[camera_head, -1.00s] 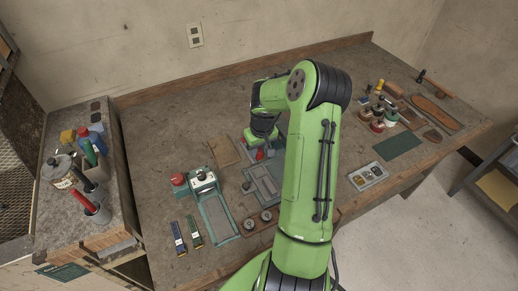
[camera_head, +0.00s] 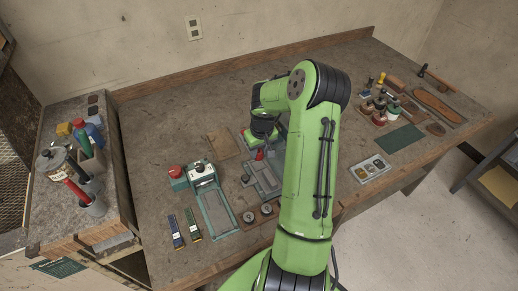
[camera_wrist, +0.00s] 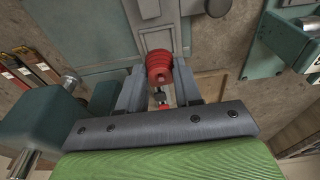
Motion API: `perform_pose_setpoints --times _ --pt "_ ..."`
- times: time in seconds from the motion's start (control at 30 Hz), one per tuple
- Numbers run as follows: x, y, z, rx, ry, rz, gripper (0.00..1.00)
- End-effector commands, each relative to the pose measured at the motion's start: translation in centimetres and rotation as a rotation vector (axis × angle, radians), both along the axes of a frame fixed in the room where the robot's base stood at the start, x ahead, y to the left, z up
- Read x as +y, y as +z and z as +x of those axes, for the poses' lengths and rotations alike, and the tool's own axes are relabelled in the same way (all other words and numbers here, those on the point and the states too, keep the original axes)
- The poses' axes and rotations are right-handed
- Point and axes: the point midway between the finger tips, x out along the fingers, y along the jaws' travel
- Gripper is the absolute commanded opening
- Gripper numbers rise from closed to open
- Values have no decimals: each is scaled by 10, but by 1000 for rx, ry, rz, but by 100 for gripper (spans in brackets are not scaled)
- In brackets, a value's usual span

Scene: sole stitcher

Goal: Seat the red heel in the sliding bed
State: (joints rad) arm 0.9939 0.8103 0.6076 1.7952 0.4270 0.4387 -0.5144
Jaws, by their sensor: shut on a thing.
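The red heel (camera_wrist: 159,67) is a ribbed, rounded red piece between the fingertips of my gripper (camera_wrist: 158,76) in the wrist view. My gripper is shut on it. The heel sits at the near end of a grey channel (camera_wrist: 155,20), which looks like part of the sliding bed. I cannot tell whether the heel touches it. In the head view the heel (camera_head: 259,154) shows as a small red spot under my gripper (camera_head: 262,140), at the back of the grey bed (camera_head: 264,179). My arm hides the bed's right side.
A green stand with a red knob (camera_head: 175,171) and a long green tray (camera_head: 217,213) stand left of the bed. Two round knobs (camera_head: 259,212) are in front. A brown board (camera_head: 222,144) lies behind. Tools and jars crowd the bench's right end.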

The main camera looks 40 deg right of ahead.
Motion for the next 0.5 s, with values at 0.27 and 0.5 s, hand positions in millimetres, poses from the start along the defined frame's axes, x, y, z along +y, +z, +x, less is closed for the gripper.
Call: perform_pose_setpoints --times 0.27,0.5 --pt "0 -34 -1 1 -1 0 4" --pt "0 -33 0 0 -1 1 4"
